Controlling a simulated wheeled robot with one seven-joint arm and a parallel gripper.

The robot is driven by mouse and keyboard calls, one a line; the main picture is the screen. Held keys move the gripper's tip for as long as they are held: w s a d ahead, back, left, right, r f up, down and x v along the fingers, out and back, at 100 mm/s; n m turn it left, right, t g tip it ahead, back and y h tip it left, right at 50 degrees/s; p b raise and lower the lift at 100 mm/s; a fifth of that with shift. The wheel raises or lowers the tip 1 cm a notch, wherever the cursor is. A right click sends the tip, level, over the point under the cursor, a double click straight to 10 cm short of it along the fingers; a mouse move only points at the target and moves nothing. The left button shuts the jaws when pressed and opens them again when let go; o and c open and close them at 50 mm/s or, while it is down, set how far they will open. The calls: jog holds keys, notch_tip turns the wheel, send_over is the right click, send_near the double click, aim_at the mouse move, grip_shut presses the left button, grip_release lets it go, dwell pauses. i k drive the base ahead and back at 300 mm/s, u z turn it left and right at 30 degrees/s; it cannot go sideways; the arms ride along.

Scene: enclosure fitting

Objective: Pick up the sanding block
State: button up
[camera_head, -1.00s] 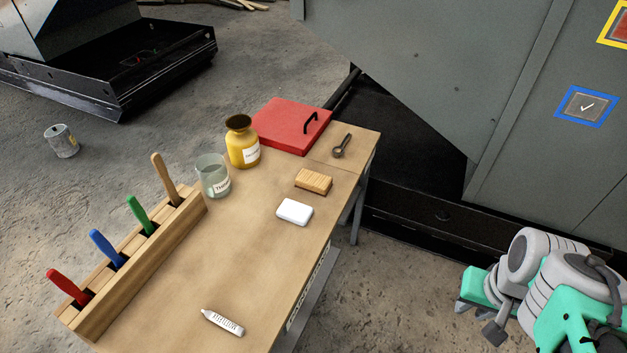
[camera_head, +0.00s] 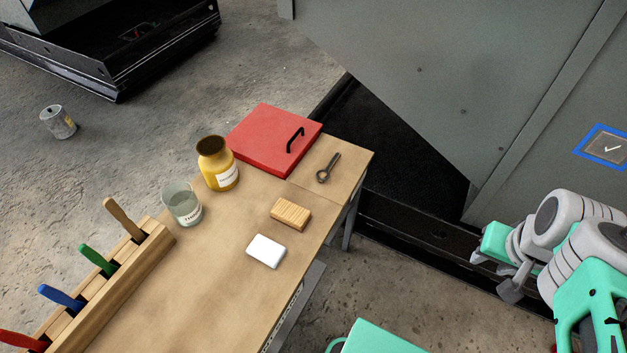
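The sanding block appears to be the tan, wood-coloured block (camera_head: 290,213) with grooves along its top. It lies flat on the workbench (camera_head: 215,270), near the right edge. A smooth white block (camera_head: 266,251) lies just in front of it, apart from it. My gripper (camera_head: 496,274) is at the right, beyond the bench edge and well away from the block. Its fingers are small and partly merged with my folded arm, so I cannot tell whether it is open. Nothing visible is held in it.
Behind the block are a red lidded box (camera_head: 272,135) and a dark spoon-like tool (camera_head: 327,168). A yellow bottle (camera_head: 218,165), glass jar (camera_head: 182,205) and wooden tool rack (camera_head: 130,275) stand left. A grey cabinet (camera_head: 440,80) rises behind. The front bench top is clear.

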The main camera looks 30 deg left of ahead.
aim_at(296, 217)
jog(key=i, duration=1.25)
jog(key=u, duration=3.35)
